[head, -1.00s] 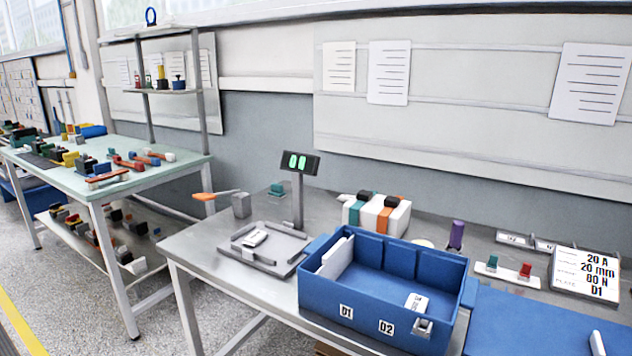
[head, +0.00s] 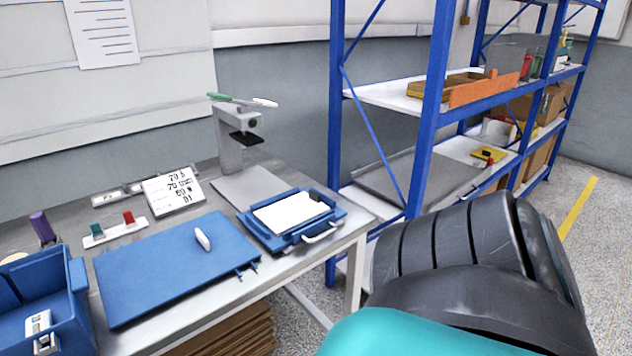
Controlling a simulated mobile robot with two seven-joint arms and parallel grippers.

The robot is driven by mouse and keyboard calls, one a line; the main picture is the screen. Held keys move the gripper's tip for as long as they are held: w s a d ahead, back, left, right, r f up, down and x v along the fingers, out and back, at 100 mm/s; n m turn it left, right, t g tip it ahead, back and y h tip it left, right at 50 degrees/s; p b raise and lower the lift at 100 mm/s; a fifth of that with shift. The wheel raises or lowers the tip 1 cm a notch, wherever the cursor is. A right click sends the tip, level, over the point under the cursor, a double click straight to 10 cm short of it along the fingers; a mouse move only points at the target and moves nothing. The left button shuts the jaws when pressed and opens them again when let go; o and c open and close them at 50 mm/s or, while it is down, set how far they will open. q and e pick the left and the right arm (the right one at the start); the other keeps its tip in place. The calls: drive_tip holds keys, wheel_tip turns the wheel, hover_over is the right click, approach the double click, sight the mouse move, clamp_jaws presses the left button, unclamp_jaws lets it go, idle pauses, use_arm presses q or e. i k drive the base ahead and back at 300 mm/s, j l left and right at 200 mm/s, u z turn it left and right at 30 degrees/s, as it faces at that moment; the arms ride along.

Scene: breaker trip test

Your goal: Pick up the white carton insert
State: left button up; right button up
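A flat white piece (head: 290,213) lies in a shallow blue tray fixture (head: 262,236) at the right end of the metal bench. It looks like the white carton insert, but I cannot be sure. The fixture has a small black block at its back right corner and a pale handle at its front right. Neither gripper is in view. A dark grey and teal part at the lower right appears to be my own arm, with no fingers showing.
A blue mat (head: 165,275) bearing a small white handle lies left of the fixture. A blue bin (head: 75,310) is at the lower left. A grey press stand (head: 230,150) stands behind. A blue-framed shelf rack (head: 425,130) rises to the right. Flattened cardboard (head: 235,335) sits below.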

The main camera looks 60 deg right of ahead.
sight(280, 217)
drive_tip(key=z, duration=1.95)
drive_tip(key=i+l, duration=0.15)
drive_tip(key=l, duration=0.2)
drive_tip(key=i+l, duration=0.15)
drive_tip(key=l, duration=0.2)
drive_tip(key=i+l, duration=0.15)
drive_tip(key=l, duration=0.2)
drive_tip(key=i+l, duration=0.15)
drive_tip(key=l, duration=0.15)
